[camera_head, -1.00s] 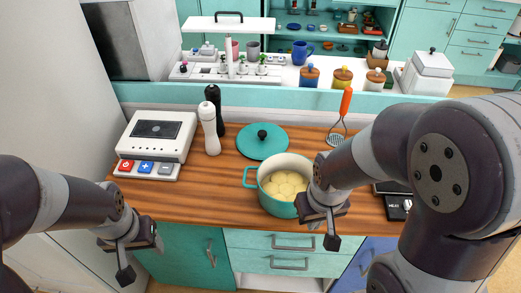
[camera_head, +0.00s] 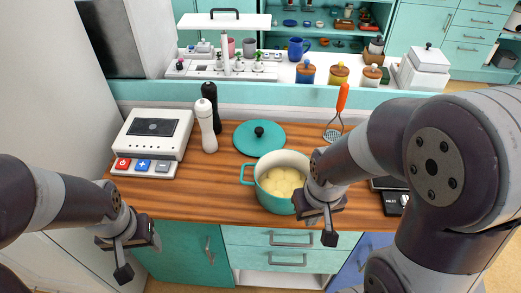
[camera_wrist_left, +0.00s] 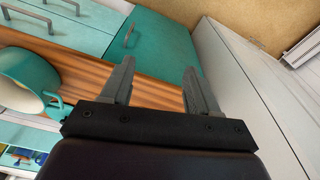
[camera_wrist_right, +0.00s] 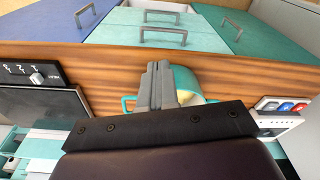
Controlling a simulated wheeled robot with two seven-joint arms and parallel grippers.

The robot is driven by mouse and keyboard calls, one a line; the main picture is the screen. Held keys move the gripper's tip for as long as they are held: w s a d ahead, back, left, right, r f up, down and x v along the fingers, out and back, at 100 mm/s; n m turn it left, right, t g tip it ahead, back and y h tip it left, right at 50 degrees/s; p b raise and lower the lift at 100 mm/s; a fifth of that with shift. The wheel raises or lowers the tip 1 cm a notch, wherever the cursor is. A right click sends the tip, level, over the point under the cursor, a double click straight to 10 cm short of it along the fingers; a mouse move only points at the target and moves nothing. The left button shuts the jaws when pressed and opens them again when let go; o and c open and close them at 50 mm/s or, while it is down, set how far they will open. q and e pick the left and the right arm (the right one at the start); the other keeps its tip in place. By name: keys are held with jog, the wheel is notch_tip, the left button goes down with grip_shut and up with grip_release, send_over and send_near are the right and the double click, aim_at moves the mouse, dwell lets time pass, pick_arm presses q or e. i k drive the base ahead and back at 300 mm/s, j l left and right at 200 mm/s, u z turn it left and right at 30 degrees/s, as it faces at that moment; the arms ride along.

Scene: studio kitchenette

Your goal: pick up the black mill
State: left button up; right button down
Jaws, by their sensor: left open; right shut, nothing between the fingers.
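The black mill (camera_head: 210,97) stands upright on the wooden counter, partly hidden behind the white mill (camera_head: 205,128). Both stand between the white scale-like device and the teal lid. My left gripper (camera_head: 138,258) is open and empty in front of the counter's front edge, well short of the mills; its two spread fingers show in the left wrist view (camera_wrist_left: 158,85). My right gripper (camera_head: 328,228) is shut and empty at the front right of the pot; its closed fingers show in the right wrist view (camera_wrist_right: 157,88). Neither wrist view shows the black mill.
A teal pot (camera_head: 277,197) of potatoes stands on the counter (camera_head: 185,200) before the teal lid (camera_head: 259,139). The white device (camera_head: 150,135) stands left of the mills. A masher (camera_head: 338,112) is behind right. Counter between device and pot is clear.

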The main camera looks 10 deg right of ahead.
aim_at(217, 123)
jog(key=i+l+u, duration=0.1)
jog(key=u, duration=0.3)
jog(key=l+u, duration=0.15)
jog(key=u, duration=0.25)
jog(key=i+l+u, duration=0.1)
jog(key=u, duration=0.3)
jog(key=l+u, duration=0.25)
jog(key=u, duration=0.15)
